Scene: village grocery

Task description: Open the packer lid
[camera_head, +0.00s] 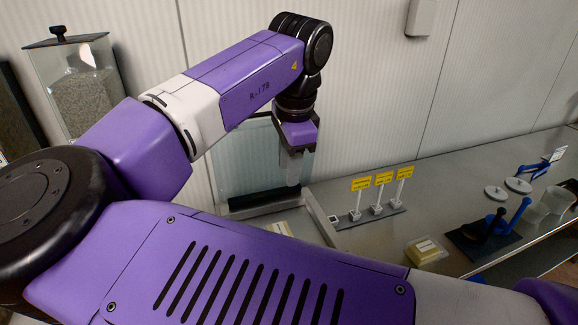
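The packer (322,222) stands on the counter, partly hidden behind my arm. Its metal rim shows, with a pale yellow packet (279,228) inside. The packer lid (245,160) is a clear, greenish panel with a dark bar along its lower edge. It appears raised, standing steeply at the back of the packer near the wall. My gripper (292,168) points down in front of the right part of the lid. Its fingers overlap in this view, so their opening and any contact with the lid cannot be told.
A clear bin of grey grain (82,100) stands at the left. Right of the packer are yellow signs on a small stand (368,215), a yellow-white block (426,251), a dark mat with a blue-handled tool (490,235), white discs (518,185) and clear cups (552,203). Bare counter lies between them.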

